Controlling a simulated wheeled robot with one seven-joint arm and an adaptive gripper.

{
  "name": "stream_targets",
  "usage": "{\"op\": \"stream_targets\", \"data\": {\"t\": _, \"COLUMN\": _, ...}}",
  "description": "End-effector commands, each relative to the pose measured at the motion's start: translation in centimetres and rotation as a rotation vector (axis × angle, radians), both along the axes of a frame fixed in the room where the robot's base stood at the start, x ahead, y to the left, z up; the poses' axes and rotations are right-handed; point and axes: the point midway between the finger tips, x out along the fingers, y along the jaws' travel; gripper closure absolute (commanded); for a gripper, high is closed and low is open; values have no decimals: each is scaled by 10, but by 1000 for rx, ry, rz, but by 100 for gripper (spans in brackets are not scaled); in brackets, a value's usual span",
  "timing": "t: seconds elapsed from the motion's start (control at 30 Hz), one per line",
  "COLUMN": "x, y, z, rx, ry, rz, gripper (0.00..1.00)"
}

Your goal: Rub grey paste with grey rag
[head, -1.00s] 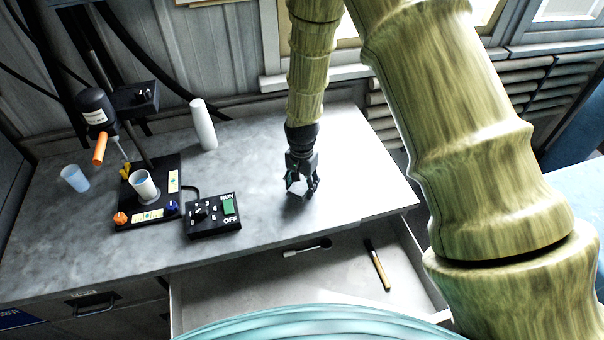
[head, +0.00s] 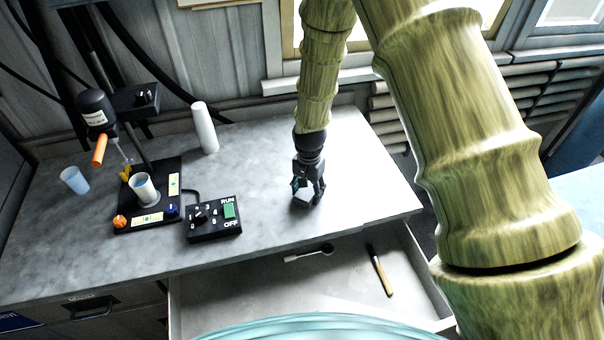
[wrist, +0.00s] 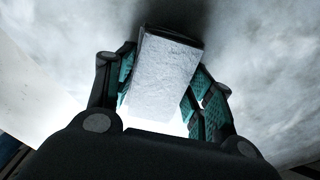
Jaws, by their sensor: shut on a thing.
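My gripper (head: 307,200) is shut on a folded, pale grey rag (wrist: 162,72), low over the right part of the grey bench top (head: 265,180). In the wrist view the rag is a textured light block between the teal-padded fingers, with a dark shadow at its far end. In the head view the rag shows only as a small light patch between the fingers. I cannot tell whether it touches the bench. The grey paste cannot be made out against the mottled grey bench surface.
A black control box (head: 213,219) and a disperser stand (head: 168,170) with a white cup (head: 143,190) stand left of my gripper. A white roll (head: 205,128) and a translucent cup (head: 74,180) are farther back. An open drawer (head: 250,300) holds a brush (head: 379,270) and a spoon (head: 308,253).

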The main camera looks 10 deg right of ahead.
Motion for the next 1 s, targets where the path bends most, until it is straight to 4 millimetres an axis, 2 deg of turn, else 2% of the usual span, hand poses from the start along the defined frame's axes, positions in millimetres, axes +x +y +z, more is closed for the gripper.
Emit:
{"op": "stream_targets", "data": {"t": 0.1, "x": -2, "y": 8, "z": -7, "rx": -1, "ry": 2, "rz": -5, "gripper": 73}}
{"op": "stream_targets", "data": {"t": 0.23, "x": -2, "y": 11, "z": 5, "rx": 0, "ry": 1, "rz": -10, "gripper": 73}}
{"op": "stream_targets", "data": {"t": 0.3, "x": -2, "y": 10, "z": 22, "rx": 0, "ry": 0, "rz": -10, "gripper": 73}}
{"op": "stream_targets", "data": {"t": 1.0, "x": -3, "y": 7, "z": 77, "rx": -1, "ry": 1, "rz": -14, "gripper": 73}}
